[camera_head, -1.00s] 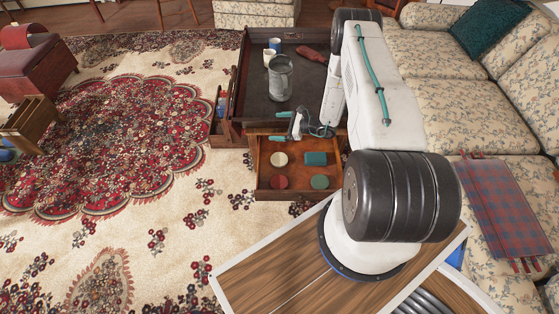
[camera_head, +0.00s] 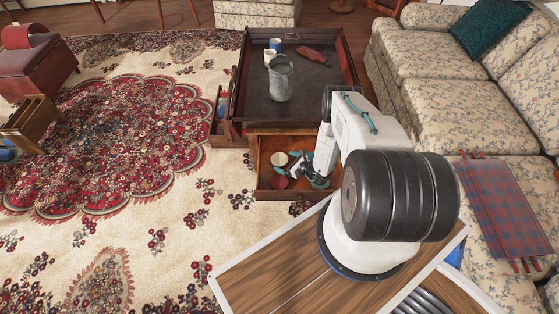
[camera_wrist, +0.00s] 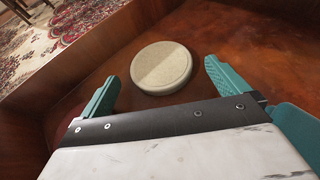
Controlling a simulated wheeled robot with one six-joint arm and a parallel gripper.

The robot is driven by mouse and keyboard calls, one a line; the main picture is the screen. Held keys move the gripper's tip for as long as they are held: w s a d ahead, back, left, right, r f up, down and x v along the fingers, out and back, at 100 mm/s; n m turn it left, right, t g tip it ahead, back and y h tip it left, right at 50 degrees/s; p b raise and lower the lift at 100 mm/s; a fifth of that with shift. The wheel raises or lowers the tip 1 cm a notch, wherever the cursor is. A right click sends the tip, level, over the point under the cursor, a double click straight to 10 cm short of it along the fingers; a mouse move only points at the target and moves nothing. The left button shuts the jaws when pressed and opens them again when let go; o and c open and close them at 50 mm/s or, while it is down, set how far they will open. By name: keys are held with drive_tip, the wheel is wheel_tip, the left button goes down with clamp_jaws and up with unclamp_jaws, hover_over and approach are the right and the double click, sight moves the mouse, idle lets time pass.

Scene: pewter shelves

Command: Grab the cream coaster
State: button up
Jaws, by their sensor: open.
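The cream coaster (camera_head: 279,159) is a round, flat disc lying in the open wooden drawer (camera_head: 264,193) of the dark coffee table. It also shows in the wrist view (camera_wrist: 161,68), flat on the reddish-brown drawer floor, fully visible near the drawer's wall. My gripper (camera_wrist: 160,84) is open, with its two teal fingers to the left and right of the coaster. The coaster lies just beyond and between the fingertips, and no contact shows. In the head view my gripper (camera_head: 296,167) is low in the drawer, right of the cream coaster.
A red coaster (camera_head: 279,182) and a mostly hidden green coaster (camera_head: 320,183) lie in the drawer's front part. A glass jar (camera_head: 280,78), mugs and a red object (camera_head: 313,55) are on the table top (camera_head: 310,95). A floral sofa (camera_head: 435,110) stands to the right.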

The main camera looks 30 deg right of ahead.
drive_tip(key=shift+x, duration=0.95)
drive_tip(key=c, duration=1)
drive_tip(key=shift+r, duration=0.15)
